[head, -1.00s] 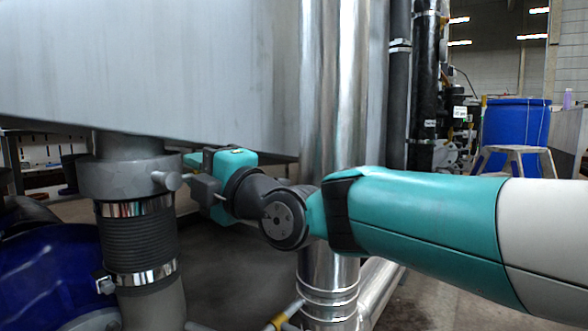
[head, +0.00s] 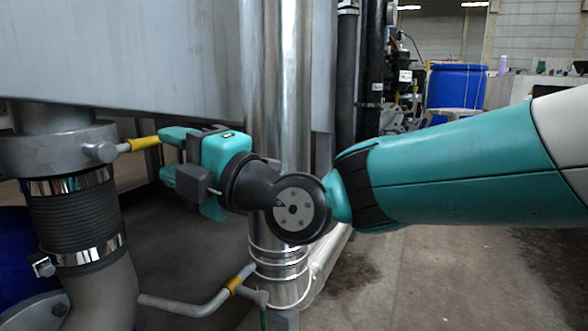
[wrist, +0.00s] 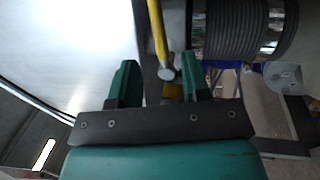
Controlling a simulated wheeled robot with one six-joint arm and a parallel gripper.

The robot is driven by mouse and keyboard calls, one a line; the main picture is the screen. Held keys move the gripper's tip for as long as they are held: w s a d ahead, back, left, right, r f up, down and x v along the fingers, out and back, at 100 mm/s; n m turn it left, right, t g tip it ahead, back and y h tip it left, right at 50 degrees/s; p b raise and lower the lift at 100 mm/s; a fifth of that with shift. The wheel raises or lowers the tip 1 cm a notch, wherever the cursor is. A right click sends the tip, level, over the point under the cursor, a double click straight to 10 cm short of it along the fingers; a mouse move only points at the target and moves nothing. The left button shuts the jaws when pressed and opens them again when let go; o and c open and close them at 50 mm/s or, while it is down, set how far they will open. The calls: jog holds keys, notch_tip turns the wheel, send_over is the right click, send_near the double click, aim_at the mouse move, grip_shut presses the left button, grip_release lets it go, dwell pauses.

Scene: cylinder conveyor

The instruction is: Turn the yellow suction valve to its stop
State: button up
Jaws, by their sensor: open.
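The yellow suction valve handle (head: 143,144) sticks out to the right from a grey hub on the collar (head: 60,150) in the head view. Its right end meets or passes behind my gripper's upper finger. In the wrist view the yellow handle (wrist: 157,32) runs up from the round grey hub (wrist: 168,73). My gripper (head: 168,155) is open, to the right of the collar. In the wrist view its two fingers (wrist: 160,82) stand apart, with the hub showing between them. I cannot tell whether a finger touches the handle.
A ribbed hose (head: 75,220) with metal clamps hangs below the collar. A shiny vertical pipe (head: 276,70) stands behind my wrist. A lower grey pipe with a yellow band (head: 233,285) crosses below.

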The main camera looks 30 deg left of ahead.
jog(key=d+f, duration=0.1)
jog(key=d, duration=0.8)
jog(key=shift+f, duration=0.4)
